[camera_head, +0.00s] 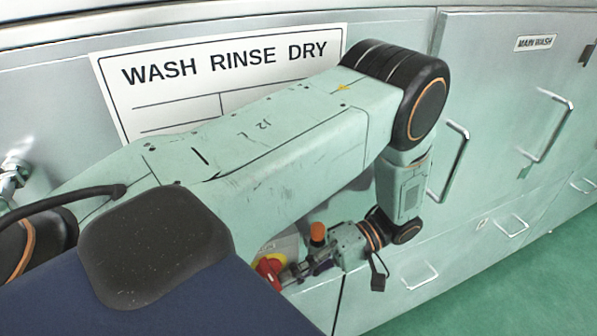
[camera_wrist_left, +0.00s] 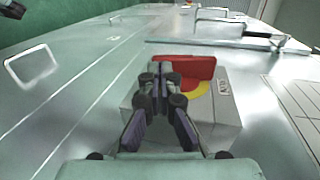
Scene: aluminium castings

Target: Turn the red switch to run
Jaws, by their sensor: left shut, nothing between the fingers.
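The red switch (camera_head: 268,268) shows low in the head view, partly hidden by my left gripper and arm. In the left wrist view the red switch (camera_wrist_left: 198,69) sits on a yellow disc (camera_wrist_left: 197,90) on a grey box (camera_wrist_left: 222,118). My left gripper (camera_head: 284,279) is shut with nothing between its fingers. In the left wrist view its fingertips (camera_wrist_left: 160,85) are at the left part of the red handle and overlap it; I cannot tell whether they touch. My right gripper is not in view.
A grey cabinet carries a WASH RINSE DRY sign (camera_head: 215,75) and a door marked MAIN WASH (camera_head: 535,43) with a bar handle (camera_head: 550,125). An orange cap (camera_head: 318,233) stands beside the gripper. The green floor (camera_head: 480,290) is clear at the lower right.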

